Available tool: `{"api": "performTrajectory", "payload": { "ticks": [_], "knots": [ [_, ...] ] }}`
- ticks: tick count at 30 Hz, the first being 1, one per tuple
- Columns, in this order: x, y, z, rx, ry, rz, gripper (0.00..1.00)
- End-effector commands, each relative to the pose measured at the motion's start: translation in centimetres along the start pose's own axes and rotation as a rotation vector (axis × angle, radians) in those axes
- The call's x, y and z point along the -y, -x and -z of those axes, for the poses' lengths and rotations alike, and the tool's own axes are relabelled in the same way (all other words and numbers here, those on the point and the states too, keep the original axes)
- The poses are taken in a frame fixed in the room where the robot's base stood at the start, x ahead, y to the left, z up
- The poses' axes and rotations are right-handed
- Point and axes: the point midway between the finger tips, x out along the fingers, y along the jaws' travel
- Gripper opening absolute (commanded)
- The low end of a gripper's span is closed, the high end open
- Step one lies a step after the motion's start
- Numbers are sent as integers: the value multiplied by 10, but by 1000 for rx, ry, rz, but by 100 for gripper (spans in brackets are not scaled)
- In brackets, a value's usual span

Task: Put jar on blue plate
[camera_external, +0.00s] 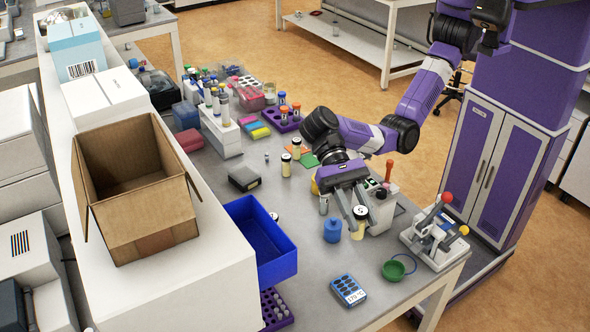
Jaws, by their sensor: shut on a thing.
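My gripper (360,218) points down over the front right part of the grey table. It is shut on a small pale-yellow jar (358,232) with a white-topped dark lid. The fingers partly cover the jar, and I cannot tell whether its base touches the table. Similar jars (286,166) stand farther back, two of them close together. I cannot make out a blue plate for sure. An orange plate or mat and a green one (308,159) lie left of my arm, which may hide others.
A blue bottle (332,231) stands just left of the held jar. A dark box (243,178) lies farther back.

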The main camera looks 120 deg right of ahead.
Motion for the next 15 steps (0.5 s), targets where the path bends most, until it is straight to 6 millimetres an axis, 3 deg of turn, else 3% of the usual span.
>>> {"api": "performTrajectory", "payload": {
  "ticks": [15],
  "knots": [
    [-1,-45,109,-2,-6,-1,0]
  ]
}}
